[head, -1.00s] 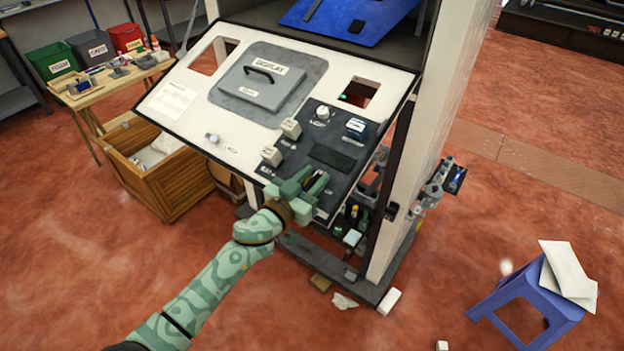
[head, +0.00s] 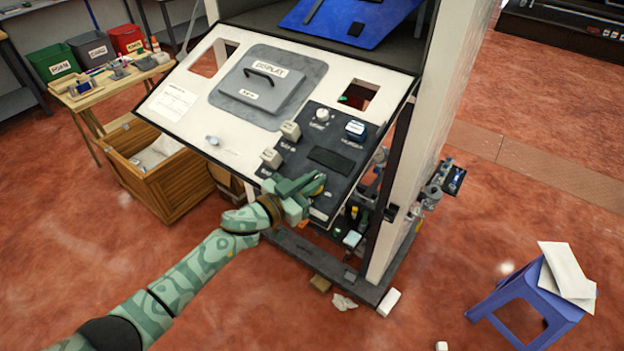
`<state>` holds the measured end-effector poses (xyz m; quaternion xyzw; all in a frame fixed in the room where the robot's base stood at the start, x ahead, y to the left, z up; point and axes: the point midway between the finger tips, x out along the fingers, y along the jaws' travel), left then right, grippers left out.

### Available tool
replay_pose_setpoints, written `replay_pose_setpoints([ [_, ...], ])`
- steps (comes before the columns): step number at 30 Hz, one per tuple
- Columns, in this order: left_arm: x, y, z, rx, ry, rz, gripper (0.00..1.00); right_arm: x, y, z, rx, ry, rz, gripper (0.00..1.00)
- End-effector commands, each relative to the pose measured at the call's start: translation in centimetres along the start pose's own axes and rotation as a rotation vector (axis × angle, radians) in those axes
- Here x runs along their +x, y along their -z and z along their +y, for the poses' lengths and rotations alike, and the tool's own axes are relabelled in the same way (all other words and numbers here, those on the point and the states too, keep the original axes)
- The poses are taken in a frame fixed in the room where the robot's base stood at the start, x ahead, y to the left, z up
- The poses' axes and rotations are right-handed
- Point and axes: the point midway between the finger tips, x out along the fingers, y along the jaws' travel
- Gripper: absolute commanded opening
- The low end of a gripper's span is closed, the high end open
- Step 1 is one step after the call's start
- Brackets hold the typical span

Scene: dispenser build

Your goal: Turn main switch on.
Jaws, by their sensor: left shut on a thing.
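My left gripper (head: 313,187) is at the lower edge of the dark control panel (head: 296,168) on the white sloping front of the dispenser. It is shut on a small dark and yellowish part (head: 320,189), which looks like the main switch. The fingers hide most of this part, so I cannot tell its setting. My right gripper is not in view.
The grey display cover (head: 270,80) with a handle sits higher on the sloping front. Below the panel is an open bay with small parts. A wooden crate (head: 180,185) stands left, a blue stool (head: 535,300) right.

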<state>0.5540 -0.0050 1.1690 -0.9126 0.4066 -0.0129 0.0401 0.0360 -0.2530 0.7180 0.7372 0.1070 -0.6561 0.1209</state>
Motion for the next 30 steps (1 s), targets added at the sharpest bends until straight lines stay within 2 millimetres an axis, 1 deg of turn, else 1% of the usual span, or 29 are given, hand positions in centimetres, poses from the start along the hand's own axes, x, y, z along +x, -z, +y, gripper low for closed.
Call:
replay_pose_setpoints([
  [5, 0.0, -0.1, -0.2, 0.063, -0.140, -0.002, 0.00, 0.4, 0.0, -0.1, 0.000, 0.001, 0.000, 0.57],
  [15, 0.0, -0.3, -0.1, 0.158, -0.379, -0.001, 0.00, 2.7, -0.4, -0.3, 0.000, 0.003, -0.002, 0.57],
  [22, 0.0, -0.3, 0.0, 0.196, -0.478, -0.001, 0.00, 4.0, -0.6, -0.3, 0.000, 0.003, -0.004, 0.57],
  [30, 0.0, -0.1, 0.1, 0.213, -0.523, -0.001, 0.00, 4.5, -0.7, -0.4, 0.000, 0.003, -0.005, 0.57],
])
